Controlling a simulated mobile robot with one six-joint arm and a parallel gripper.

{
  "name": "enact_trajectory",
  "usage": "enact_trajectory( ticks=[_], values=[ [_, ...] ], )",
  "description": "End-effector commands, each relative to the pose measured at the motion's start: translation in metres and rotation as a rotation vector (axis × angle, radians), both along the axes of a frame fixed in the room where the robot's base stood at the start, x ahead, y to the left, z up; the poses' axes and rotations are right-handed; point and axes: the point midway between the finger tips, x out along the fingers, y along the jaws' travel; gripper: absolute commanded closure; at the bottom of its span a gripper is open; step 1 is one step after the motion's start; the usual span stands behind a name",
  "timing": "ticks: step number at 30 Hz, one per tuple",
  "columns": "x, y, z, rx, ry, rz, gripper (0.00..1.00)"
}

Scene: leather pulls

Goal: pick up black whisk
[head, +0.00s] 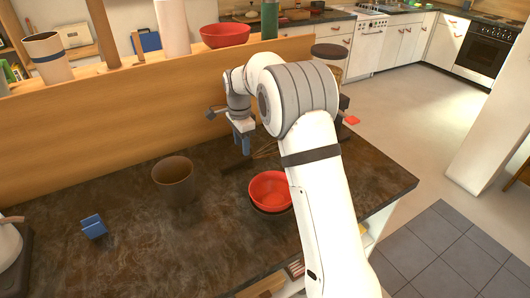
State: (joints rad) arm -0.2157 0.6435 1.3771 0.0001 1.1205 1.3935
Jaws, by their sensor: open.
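A thin dark object that looks like the black whisk (263,154) lies on the dark countertop, behind the red bowl and partly hidden by my arm. My gripper (243,146) points down just left of and above its wire-like end. Its jaws are open. I cannot tell whether the fingers are around the whisk or only beside it.
A red bowl (270,190) stands in front of the whisk, close to my forearm. A brown cup (175,180) stands to the left, and a small blue object (94,227) farther left. A wooden partition (120,115) rises behind the countertop (150,240).

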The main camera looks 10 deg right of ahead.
Motion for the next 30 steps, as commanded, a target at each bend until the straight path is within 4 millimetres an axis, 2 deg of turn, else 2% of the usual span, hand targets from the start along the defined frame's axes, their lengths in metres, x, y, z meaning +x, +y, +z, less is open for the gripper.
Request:
enact_trajectory(
  ticks=[15, 23, 30],
  values=[
    [0.004, 0.002, -0.064, -0.001, 0.002, 0.002, 0.55],
    [0.005, 0.001, -0.067, 0.000, 0.000, 0.002, 0.55],
    [0.005, 0.001, -0.067, 0.000, 0.000, 0.002, 0.73]
  ],
)
